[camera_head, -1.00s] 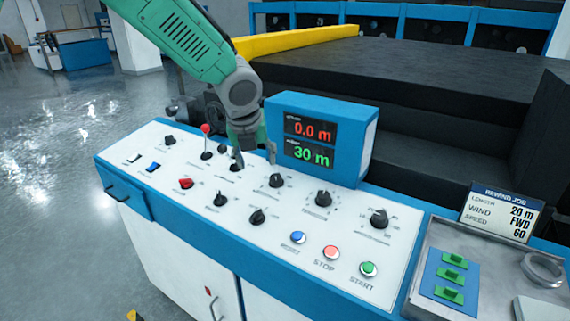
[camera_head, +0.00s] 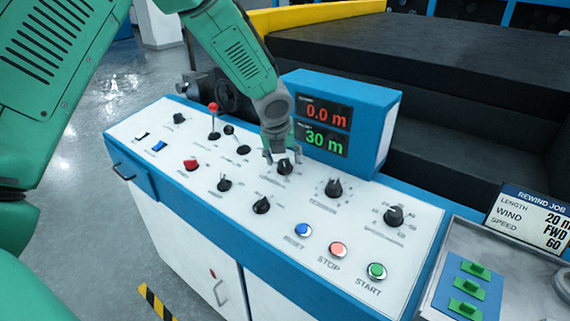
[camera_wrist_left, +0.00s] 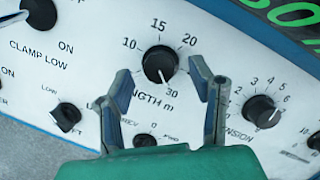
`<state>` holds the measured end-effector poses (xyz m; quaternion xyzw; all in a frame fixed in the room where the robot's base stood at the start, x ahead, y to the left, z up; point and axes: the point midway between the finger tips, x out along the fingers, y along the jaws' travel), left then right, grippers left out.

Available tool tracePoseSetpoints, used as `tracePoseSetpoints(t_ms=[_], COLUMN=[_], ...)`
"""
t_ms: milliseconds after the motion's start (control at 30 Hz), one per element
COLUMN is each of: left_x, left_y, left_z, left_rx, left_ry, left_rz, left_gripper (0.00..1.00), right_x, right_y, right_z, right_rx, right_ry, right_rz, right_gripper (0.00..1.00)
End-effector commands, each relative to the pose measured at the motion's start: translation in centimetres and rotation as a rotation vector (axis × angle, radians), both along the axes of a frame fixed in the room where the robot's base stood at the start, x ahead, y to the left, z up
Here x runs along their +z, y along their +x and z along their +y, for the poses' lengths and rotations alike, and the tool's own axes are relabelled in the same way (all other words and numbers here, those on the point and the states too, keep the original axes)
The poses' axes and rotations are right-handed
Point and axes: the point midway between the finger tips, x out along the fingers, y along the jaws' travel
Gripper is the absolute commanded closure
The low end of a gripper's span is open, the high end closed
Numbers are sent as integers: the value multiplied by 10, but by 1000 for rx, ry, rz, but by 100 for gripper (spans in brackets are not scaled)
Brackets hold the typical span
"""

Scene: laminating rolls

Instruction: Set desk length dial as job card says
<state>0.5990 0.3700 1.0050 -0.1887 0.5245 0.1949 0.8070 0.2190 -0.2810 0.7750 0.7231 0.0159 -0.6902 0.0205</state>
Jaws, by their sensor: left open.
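The length dial (camera_head: 285,168) is a black knob on the white desk panel. In the left wrist view the length dial (camera_wrist_left: 159,64) has its white mark pointing down toward 30, with 10, 15 and 20 around its top. My left gripper (camera_head: 282,157) is open at the dial; in the left wrist view the left gripper (camera_wrist_left: 160,76) has one finger on each side of the knob, with gaps visible. The job card (camera_head: 530,216) reads length 20 m, wind FWD, speed 60. The display (camera_head: 322,125) shows 0.0 m in red and 30 m in green. My right gripper is out of view.
The tension knob (camera_head: 333,188) and speed knob (camera_head: 394,216) are to the right. Reset, stop and start buttons line the front edge. A red-topped lever (camera_head: 213,118) stands to the left. The blue display housing (camera_head: 371,120) rises close behind the gripper.

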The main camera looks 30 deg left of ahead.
Motion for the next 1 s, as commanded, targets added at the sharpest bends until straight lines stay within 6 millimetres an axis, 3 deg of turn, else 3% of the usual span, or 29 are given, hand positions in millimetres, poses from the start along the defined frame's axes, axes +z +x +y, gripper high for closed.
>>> tracePoseSetpoints(t_ms=[200,533,700,1000], left_x=[-20,-23,-23,-22], left_y=[8,10,10,9], left_z=[3,3,3,3], left_rx=[0,1,1,23], left_ry=[0,-1,0,-4], left_rz=[0,-1,-1,0], left_gripper=[51,51,100,100], right_x=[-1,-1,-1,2], right_y=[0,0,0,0], right_z=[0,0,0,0], right_rx=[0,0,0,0], right_ry=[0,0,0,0], right_rz=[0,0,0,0], right_gripper=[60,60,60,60])
